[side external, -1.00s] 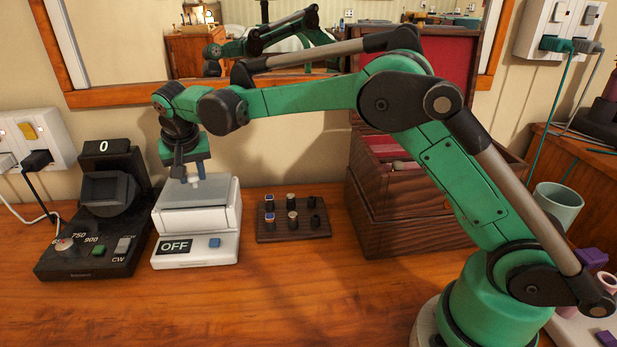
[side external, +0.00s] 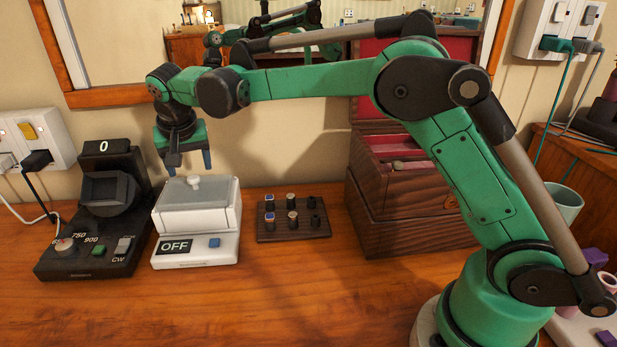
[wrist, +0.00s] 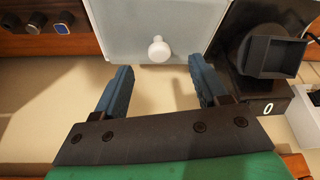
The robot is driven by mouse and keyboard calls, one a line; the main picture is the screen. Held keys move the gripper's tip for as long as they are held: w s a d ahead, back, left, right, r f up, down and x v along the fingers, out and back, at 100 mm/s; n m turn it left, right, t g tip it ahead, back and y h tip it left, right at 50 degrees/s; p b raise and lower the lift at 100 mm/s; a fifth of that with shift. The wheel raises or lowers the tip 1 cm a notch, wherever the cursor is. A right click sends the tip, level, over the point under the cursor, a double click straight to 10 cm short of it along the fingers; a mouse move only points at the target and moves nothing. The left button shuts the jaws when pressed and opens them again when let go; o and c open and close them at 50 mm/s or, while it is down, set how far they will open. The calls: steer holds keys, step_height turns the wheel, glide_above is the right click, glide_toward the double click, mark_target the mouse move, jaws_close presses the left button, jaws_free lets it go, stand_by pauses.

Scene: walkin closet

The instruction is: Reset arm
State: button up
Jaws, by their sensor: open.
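My gripper (side external: 189,168) is open and empty, with its blue fingers pointing down above and behind the white box-shaped device. It also shows in the wrist view (wrist: 160,90), with its two blue fingers spread apart. The white device (side external: 196,251) has an "OFF" display, a blue button and a translucent lid (side external: 215,192) with a round white knob (side external: 193,182). The lid is down on the device. In the wrist view the knob (wrist: 159,50) lies beyond the fingertips, clear of both.
A black device (side external: 100,225) reading "0" stands left of the white one. A small wooden rack (side external: 290,237) with several watch-like pieces and a wooden box (side external: 410,215) with its lid up stand to the right. The front table (side external: 230,310) is clear.

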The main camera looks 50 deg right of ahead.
steer(key=shift+v, duration=1.25)
steer(key=shift+s+d, duration=0.1)
steer(key=s+d+r+n+t+y, duration=0.1)
steer(key=s+d+r+n, duration=0.25)
steer(key=s, duration=0.55)
steer(key=s+d+f+n+t, duration=0.1)
steer(key=s+f, duration=0.1)
steer(key=s, duration=0.4)
steer(key=s+d+f+n+t+y, duration=0.1)
steer(key=s+f, duration=0.2)
steer(key=s, duration=0.3)
steer(key=shift+s+d, duration=0.2)
steer(key=shift+d, duration=0.1)
steer(key=shift+f+n, duration=0.1)
steer(key=shift+n, duration=0.15)
